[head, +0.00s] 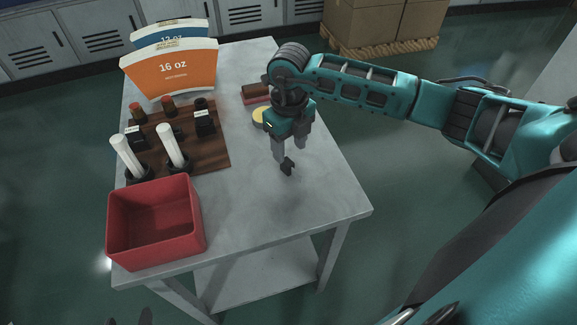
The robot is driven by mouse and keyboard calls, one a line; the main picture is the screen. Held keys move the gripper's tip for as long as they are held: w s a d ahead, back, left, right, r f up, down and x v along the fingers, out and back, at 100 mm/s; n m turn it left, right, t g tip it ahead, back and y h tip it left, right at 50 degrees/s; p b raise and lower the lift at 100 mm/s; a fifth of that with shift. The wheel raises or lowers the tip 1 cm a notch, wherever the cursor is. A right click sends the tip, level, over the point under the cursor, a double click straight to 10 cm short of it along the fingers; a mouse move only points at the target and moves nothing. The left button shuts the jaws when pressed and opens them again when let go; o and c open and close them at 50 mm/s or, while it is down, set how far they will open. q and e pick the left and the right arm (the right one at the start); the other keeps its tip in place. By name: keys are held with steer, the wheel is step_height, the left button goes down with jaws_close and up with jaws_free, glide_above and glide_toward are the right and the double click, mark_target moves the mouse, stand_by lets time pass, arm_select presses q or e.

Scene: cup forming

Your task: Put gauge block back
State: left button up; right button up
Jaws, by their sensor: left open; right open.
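A small dark block (287,166), which looks like the gauge block, is at the fingertips of my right gripper (289,156), over the middle of the grey table. The gripper points down with its fingers apart. I cannot tell whether the block touches the fingers or rests on the table. A brown wooden board (214,157) at the left holds a black block with a white label (204,122) and a similar one (135,136) farther left. Two grey tips at the bottom left edge appear to be my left gripper (130,319), open and mostly cut off.
A red bin (157,249) stands at the table's front left. White rods (128,157) stand in dark holders on the board. Orange (172,70) and blue (165,32) cup blanks stand behind. A yellow round item (259,117) lies behind my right gripper. The table's front right is clear.

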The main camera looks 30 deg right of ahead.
mark_target(289, 163)
steer(key=f, duration=0.3)
steer(key=s+f, duration=0.1)
steer(key=shift+a+f, duration=0.2)
steer(key=shift+a, duration=0.15)
steer(key=shift+f, duration=0.45)
jaws_close()
